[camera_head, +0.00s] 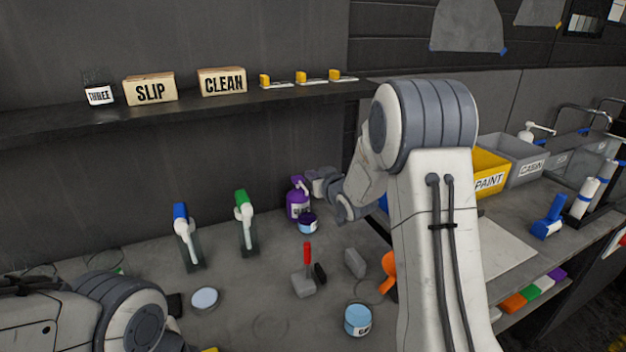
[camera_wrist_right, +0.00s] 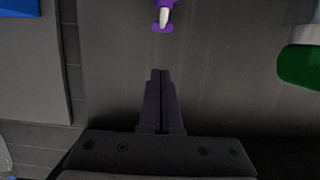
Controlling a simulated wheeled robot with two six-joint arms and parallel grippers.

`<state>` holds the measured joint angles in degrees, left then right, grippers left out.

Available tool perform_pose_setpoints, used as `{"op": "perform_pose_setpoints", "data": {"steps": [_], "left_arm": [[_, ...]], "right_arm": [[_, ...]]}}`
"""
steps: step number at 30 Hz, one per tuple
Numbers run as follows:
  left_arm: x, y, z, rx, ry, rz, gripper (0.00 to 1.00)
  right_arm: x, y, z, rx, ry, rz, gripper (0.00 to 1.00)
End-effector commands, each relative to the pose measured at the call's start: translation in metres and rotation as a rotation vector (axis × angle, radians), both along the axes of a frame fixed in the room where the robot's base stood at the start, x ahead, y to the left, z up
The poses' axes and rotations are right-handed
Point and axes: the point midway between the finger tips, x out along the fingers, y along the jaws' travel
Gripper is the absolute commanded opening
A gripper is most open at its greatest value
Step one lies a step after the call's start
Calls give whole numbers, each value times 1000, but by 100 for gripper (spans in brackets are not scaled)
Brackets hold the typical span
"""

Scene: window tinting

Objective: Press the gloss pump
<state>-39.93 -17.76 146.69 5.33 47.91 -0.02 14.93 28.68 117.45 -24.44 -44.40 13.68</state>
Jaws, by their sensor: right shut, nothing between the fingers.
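The purple pump bottle (camera_head: 298,206) stands upright at the back of the bench, against the dark wall; I take it as the gloss pump. Its label is mostly unreadable. My right gripper (camera_head: 313,178) is beside its purple pump head, at its right in the head view. In the right wrist view, the purple pump head with a pale nozzle (camera_wrist_right: 163,16) lies beyond the fingertips, with a gap in the picture. The right gripper (camera_wrist_right: 160,75) is shut and empty. My left arm shows at lower left in the head view, but its gripper does not show.
A small dark blue jar (camera_head: 308,225) stands just in front of the bottle. Blue-topped (camera_head: 181,212) and green-topped (camera_head: 242,200) tools stand to the left. A red-handled tool (camera_head: 306,260) and a light-blue jar (camera_head: 358,320) are nearer. A shelf (camera_head: 200,108) runs above.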

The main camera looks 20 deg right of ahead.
Motion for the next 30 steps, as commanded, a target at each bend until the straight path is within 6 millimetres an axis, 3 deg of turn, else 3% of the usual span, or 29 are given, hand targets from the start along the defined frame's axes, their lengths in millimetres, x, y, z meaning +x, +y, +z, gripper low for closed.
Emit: {"op": "perform_pose_setpoints", "data": {"steps": [16,19,23,25,29,30], "left_arm": [[0,0,-1,0,0,0,0],[0,0,-1,0,0,0,0],[0,0,0,0,0,0,0],[0,0,-1,0,0,0,0],[0,0,-1,0,0,0,0],[0,0,-1,0,0,0,0]], "right_arm": [[-4,0,2,0,0,1,0],[-7,12,2,-4,24,9,0],[-27,62,-2,-28,149,46,0],[-54,101,-8,-49,262,80,0],[-128,167,-23,-102,499,166,0],[-154,183,-28,-119,571,194,0]]}}
